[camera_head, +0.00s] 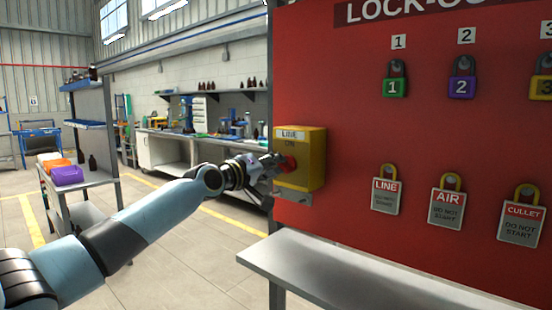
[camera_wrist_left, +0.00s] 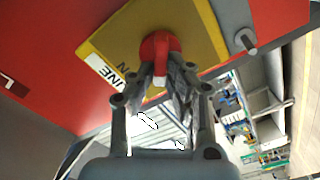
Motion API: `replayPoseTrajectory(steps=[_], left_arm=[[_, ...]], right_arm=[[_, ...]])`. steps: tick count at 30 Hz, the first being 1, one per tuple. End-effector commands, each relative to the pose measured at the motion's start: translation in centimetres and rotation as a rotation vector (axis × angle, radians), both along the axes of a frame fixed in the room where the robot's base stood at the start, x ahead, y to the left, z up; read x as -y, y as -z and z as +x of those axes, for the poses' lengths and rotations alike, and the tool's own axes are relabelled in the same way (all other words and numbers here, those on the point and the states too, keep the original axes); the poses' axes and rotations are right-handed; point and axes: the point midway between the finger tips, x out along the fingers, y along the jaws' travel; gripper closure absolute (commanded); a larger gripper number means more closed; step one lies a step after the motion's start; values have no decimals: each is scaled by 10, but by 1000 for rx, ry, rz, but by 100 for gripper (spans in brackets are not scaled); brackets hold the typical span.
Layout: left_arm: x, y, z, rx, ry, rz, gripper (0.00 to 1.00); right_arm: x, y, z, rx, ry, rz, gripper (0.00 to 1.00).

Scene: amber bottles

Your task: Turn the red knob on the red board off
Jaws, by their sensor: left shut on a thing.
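The red knob (camera_head: 289,163) sits on the front of a yellow switch box (camera_head: 314,160) labelled LINE and ON. The box is mounted at the left edge of the red board (camera_head: 340,120). My left gripper (camera_head: 278,167) reaches the knob from the left. In the left wrist view the fingers (camera_wrist_left: 163,80) are shut on the red knob (camera_wrist_left: 156,46), in front of the yellow plate (camera_wrist_left: 200,25). The fingers partly hide the knob in both views. My right gripper is in neither view.
Numbered padlocks, green (camera_head: 396,86) and purple (camera_head: 462,86) among them, hang on the board above several tags such as the LINE tag (camera_head: 386,195). A grey shelf (camera_head: 330,270) juts out below. A cart with bins (camera_head: 66,175) stands at left; open floor lies between.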

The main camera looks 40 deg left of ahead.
Motion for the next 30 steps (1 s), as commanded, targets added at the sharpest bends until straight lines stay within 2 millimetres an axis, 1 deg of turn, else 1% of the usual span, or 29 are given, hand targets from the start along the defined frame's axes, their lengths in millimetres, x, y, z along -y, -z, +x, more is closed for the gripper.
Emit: replayPoseTrajectory(steps=[3, 15, 22, 30], left_arm=[[-1, 0, 0, -9, -1, -110, 100], [-3, 5, 0, -37, -1, -448, 100], [-3, 7, 0, -47, -1, -575, 100], [-3, 8, 0, -51, -1, -643, 100]], right_arm=[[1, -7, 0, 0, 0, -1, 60], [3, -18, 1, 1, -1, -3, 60], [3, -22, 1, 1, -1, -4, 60], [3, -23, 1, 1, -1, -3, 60]])
